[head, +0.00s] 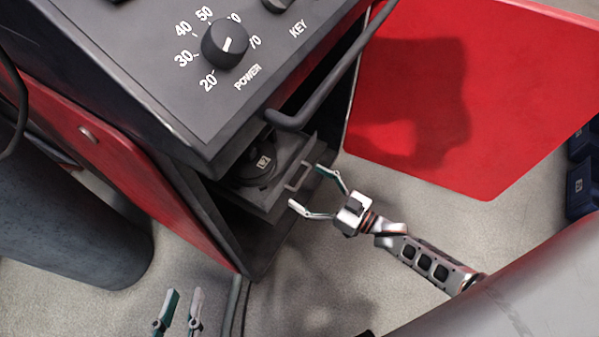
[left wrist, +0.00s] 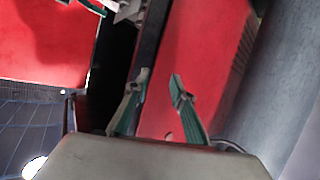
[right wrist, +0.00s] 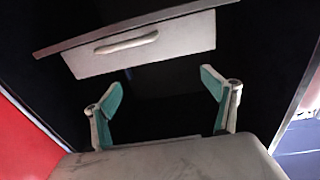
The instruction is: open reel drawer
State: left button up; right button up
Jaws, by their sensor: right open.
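The reel drawer (head: 270,204) is a grey tray low in the machine's open compartment, with a dark reel (head: 255,165) in it. Its front carries a pale bar handle (head: 298,176), which the right wrist view shows as a handle (right wrist: 127,42) across a light drawer front (right wrist: 185,42). My right gripper (head: 307,186) is open and empty just in front of the handle, its two fingers apart and pointing at the drawer front. I see no contact with the handle. My left gripper (head: 184,293) is open and empty, low beside the machine, away from the drawer.
The grey control panel (head: 150,75) with its power knob (head: 225,44) overhangs the drawer. A dark bar (head: 335,85) runs along the panel's edge. A red door panel (head: 440,100) stands to the right, and a dark cylinder (head: 70,225) at left. Dark blue boxes (head: 580,190) sit at far right.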

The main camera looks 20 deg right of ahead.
aim_at(305, 178)
jog(key=d+f+n+b, duration=0.1)
jog(key=d+f, duration=0.4)
jog(key=f, duration=0.1)
pick_arm(q)
jog(key=shift+n+g, duration=0.4)
jog(key=shift+n, duration=0.2)
jog(key=shift+s+d+f+b, duration=0.25)
jog(key=shift+d+f, duration=0.2)
jog(key=shift+f, duration=0.15)
jog(key=shift+s+d+f+b, duration=0.2)
jog(key=shift+d+f, duration=0.2)
jog(key=shift+f, duration=0.25)
jog(key=shift+s+d+f+b, duration=0.25)
jog(key=shift+d+f, duration=0.2)
jog(key=shift+f, duration=0.15)
pick_arm(e)
jog(key=shift+g+y, duration=0.3)
jog(key=shift+g, duration=0.1)
jog(key=shift+w+d+x, duration=0.1)
jog(key=shift+x, duration=1.15)
jog(key=shift+w+d+x, duration=0.1)
jog(key=shift+d+x, duration=0.05)
jog(key=shift+x, duration=1.1)
jog(key=shift+w+d+x, duration=0.1)
jog(key=shift+x, duration=1.2)
